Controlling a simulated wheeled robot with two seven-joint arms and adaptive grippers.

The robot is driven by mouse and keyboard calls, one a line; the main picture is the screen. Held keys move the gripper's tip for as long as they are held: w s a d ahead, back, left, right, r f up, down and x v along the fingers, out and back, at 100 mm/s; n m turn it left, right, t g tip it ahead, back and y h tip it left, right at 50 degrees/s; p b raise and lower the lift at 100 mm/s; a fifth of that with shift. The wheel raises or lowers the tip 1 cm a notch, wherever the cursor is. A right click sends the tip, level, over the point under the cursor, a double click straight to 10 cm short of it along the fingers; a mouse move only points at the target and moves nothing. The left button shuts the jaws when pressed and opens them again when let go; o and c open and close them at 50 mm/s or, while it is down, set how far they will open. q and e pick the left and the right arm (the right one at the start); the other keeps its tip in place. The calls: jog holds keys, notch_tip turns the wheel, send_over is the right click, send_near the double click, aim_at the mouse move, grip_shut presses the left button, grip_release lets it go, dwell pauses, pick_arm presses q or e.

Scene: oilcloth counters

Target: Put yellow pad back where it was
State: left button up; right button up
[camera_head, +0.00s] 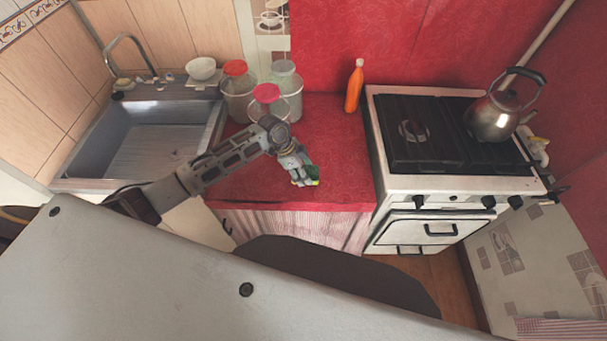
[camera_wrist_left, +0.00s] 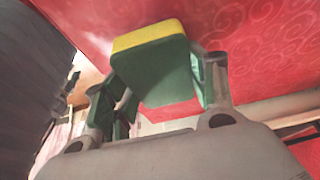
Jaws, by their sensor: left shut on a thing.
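The yellow pad, a small block with a yellow layer and a green layer, shows large in the left wrist view (camera_wrist_left: 158,72), between the fingers of my left gripper (camera_wrist_left: 160,85). In the head view only a small yellow-green bit of the pad (camera_head: 315,182) shows beside my left gripper (camera_head: 304,178), over the front right part of the red counter (camera_head: 340,150). The gripper is shut on the pad. I cannot tell whether the pad touches the counter. My right gripper is not in view.
Jars with red, pink and grey lids (camera_head: 267,98) stand behind my left arm. An orange bottle (camera_head: 354,86) stands at the back. A stove (camera_head: 380,150) with a kettle (camera_head: 492,117) is on the right, a sink (camera_head: 150,140) on the left. The counter between gripper and stove is clear.

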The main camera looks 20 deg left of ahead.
pick_arm(q)
jog(key=shift+f, duration=0.95)
jog(key=shift+f, duration=0.15)
jog(key=o, duration=1)
jog(key=shift+v, duration=6.2)
